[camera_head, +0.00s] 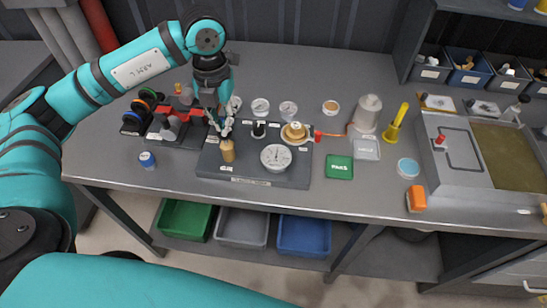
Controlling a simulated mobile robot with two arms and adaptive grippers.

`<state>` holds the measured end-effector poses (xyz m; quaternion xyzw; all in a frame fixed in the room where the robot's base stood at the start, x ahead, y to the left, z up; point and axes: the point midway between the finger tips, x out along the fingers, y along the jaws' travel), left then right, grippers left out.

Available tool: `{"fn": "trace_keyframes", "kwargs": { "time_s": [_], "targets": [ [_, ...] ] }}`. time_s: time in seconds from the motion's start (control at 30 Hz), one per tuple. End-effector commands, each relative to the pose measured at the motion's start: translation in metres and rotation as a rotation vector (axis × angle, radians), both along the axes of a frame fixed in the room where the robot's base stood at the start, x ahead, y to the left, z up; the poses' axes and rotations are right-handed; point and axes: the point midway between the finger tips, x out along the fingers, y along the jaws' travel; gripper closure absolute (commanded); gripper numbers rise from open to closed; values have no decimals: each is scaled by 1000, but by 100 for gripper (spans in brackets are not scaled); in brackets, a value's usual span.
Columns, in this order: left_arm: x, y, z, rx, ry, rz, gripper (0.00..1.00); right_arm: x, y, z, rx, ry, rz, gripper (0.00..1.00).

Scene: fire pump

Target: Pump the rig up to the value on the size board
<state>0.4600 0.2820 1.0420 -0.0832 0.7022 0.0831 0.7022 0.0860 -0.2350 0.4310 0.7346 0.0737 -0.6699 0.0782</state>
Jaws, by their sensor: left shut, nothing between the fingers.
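The pump rig is a dark base plate (205,162) in the middle of the table. It carries a white round dial gauge (275,157), a tan upright handle (228,151), a black knob (259,128) and a brass round fitting (294,132). The gauge reading is too small to tell. My left gripper (222,131) points down just behind the tan handle, shut and empty. I cannot tell whether it touches the handle. A green board with white lettering (339,167) lies right of the rig; I cannot tell whether it is the size board. My right gripper is out of view.
A rack of coloured discs (142,109) and a red-and-grey device (176,125) stand left of the rig. A blue-capped jar (147,160) is at the front left. Coloured bins (304,237) sit below.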

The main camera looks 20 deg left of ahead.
Motion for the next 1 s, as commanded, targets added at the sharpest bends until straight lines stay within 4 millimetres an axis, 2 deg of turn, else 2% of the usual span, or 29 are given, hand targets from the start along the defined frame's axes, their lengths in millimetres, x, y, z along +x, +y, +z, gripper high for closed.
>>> {"fn": "trace_keyframes", "kwargs": {
  "time_s": [0.73,1.0],
  "targets": [
    [0,0,-34,1,2,-1,100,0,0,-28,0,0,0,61],
    [-1,0,-29,0,4,-1,100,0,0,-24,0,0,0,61]
  ]
}}
